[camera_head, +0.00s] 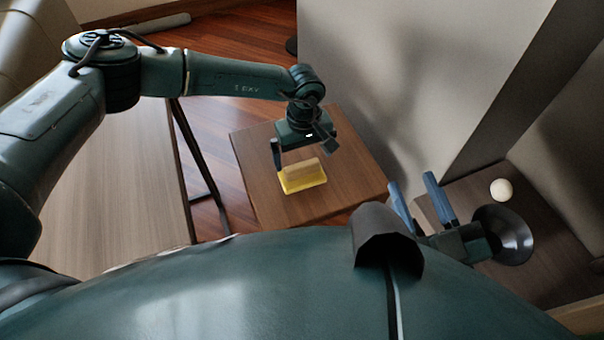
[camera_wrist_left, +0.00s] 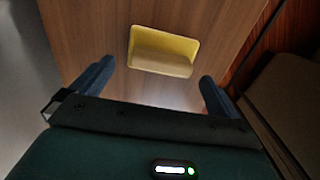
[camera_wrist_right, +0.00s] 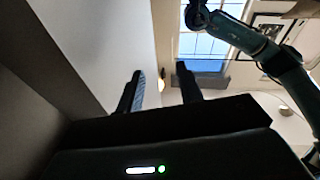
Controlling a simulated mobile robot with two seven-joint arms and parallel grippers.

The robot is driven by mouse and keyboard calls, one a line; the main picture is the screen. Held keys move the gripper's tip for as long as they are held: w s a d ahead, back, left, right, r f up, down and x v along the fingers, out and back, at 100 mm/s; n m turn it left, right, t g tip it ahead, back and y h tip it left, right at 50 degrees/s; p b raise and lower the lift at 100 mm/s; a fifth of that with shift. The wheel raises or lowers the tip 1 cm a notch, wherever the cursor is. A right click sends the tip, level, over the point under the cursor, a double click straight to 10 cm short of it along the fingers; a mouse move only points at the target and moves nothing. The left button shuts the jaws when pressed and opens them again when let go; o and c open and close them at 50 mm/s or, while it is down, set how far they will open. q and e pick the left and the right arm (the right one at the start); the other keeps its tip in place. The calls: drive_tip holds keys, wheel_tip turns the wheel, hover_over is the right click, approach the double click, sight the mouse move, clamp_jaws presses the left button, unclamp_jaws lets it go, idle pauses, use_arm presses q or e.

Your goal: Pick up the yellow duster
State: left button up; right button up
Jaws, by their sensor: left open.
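The yellow duster (camera_head: 302,177) has a yellow base and a tan block on top. It lies on a small brown wooden table (camera_head: 262,205). My left gripper (camera_head: 303,152) is above and just behind the duster, pointing down, open and empty. In the left wrist view the duster (camera_wrist_left: 163,52) lies beyond the fingertips and between their lines, apart from both fingers (camera_wrist_left: 155,82). My right gripper (camera_head: 416,196) is at the lower right, its two fingers apart with nothing between them. In the right wrist view the right gripper (camera_wrist_right: 160,82) points toward a wall and window.
A light wooden table (camera_head: 125,180) with a dark metal leg stands at the left. A grey wall (camera_head: 375,80) rises right behind the small table. A white ball (camera_head: 501,189) is on a brown surface at the right.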

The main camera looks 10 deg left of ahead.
sight(302, 164)
use_arm(q)
drive_tip(key=f+b, duration=0.1)
drive_tip(key=f, duration=0.3)
drive_tip(key=shift+a, duration=0.2)
drive_tip(key=c, duration=0.9)
use_arm(e)
drive_tip(key=shift+a, duration=0.15)
